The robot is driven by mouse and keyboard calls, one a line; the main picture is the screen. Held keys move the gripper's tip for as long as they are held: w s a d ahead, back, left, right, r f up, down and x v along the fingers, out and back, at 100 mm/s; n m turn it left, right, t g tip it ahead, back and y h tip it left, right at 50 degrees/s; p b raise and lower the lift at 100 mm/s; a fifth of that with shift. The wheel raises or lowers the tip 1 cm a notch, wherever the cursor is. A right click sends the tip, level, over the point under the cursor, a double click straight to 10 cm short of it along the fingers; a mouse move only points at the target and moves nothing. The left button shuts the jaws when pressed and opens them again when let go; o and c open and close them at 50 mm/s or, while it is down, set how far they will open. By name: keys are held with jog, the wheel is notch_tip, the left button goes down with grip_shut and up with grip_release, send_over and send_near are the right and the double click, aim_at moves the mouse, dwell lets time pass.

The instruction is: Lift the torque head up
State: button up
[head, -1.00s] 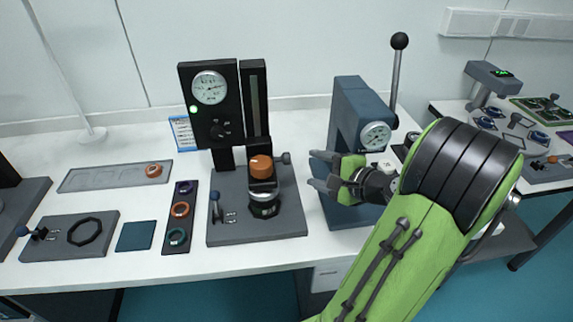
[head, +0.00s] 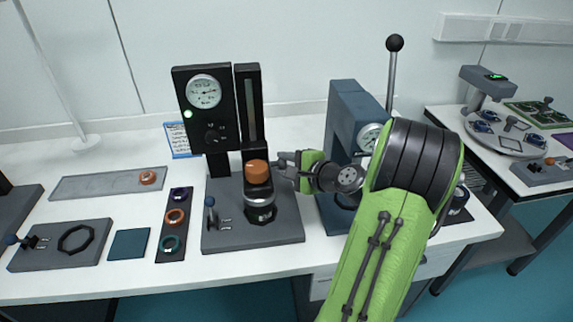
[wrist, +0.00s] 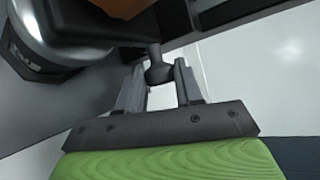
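The torque head (head: 257,187) is a dark block with an orange cap on a black upright column, above a round silver-and-black fixture (head: 260,208) on a grey base. In the wrist view the torque head (wrist: 95,22) fills the upper left. A small dark side knob (wrist: 158,73) sticks out from its right side. My gripper (head: 281,168) is at that side, reaching in from the right. In the wrist view my gripper (wrist: 160,82) has its two fingers apart, one on each side of the knob, with narrow gaps visible. In the head view my gripper mostly hides the knob.
A black gauge panel (head: 205,105) stands left of the column. A blue press (head: 346,110) with a dial and tall lever stands close by on the right, behind my arm. A rack with several rings (head: 174,217) lies to the left.

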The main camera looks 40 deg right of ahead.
grip_shut()
jog(key=shift+r, duration=0.1)
notch_tip(320, 180, up, 9)
jog(key=p, duration=0.8)
jog(key=o, duration=0.7)
grip_release()
jog(key=shift+f, duration=0.2)
